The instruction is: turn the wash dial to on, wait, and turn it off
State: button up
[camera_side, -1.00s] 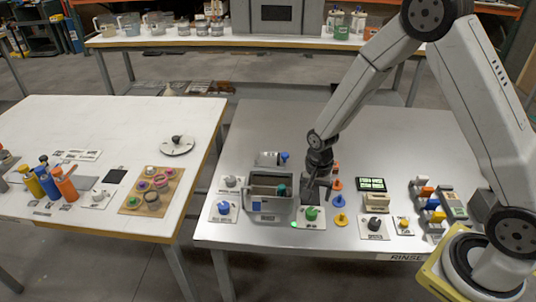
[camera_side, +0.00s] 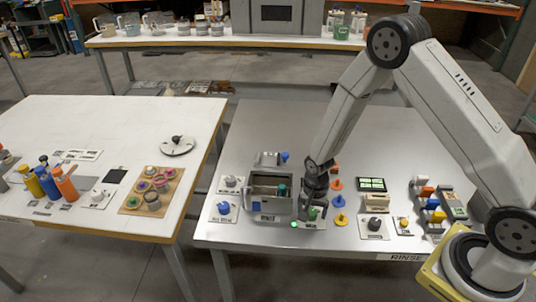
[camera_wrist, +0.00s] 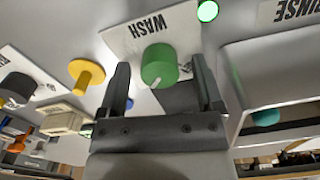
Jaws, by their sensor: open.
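The green wash dial (camera_wrist: 159,66) stands on its white plate marked WASH (camera_wrist: 128,33) in the wrist view. A pale pointer line shows on the dial's face. My gripper (camera_wrist: 162,80) is open, with one finger on each side of the dial and a visible gap to each. In the side view my gripper (camera_side: 313,203) is down over the dial (camera_side: 312,214), which is partly hidden behind it. A green light (camera_wrist: 207,11) is lit beside the plate, and it also shows in the side view (camera_side: 294,224).
The grey rinse basin (camera_side: 270,206) stands close left of my gripper in the side view. A blue dial (camera_side: 223,208) and a dark dial (camera_side: 374,223) sit farther out on either side.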

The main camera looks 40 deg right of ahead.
grip_shut()
dwell(0.3)
jog(key=shift+n, duration=0.5)
jog(key=n, duration=0.3)
jog(key=shift+n, duration=0.3)
jog(key=n, duration=1.3)
jog(key=shift+n, duration=0.3)
